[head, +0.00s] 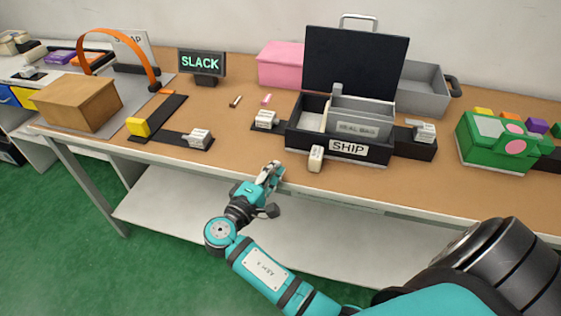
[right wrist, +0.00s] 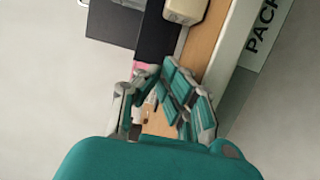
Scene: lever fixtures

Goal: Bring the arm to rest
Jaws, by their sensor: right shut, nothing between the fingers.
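My right gripper (head: 271,176) is shut and empty. It is at the table's front edge, below and left of the SHIP box. My teal arm reaches it from the lower right. In the right wrist view the closed fingers (right wrist: 160,78) show in the middle, with a cream block (right wrist: 186,9) beyond them. In the head view the cream block (head: 316,158) sits at the front of the SHIP box (head: 372,153), to the right of my gripper and apart from it. My left gripper is not in view.
The wooden table (head: 230,150) has a brown box (head: 78,103), a black SLACK display (head: 201,63), levers on black bases, a pink box (head: 280,65) and a green box (head: 492,142). A white lower shelf (head: 170,212) lies under it. Green floor is open at the left.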

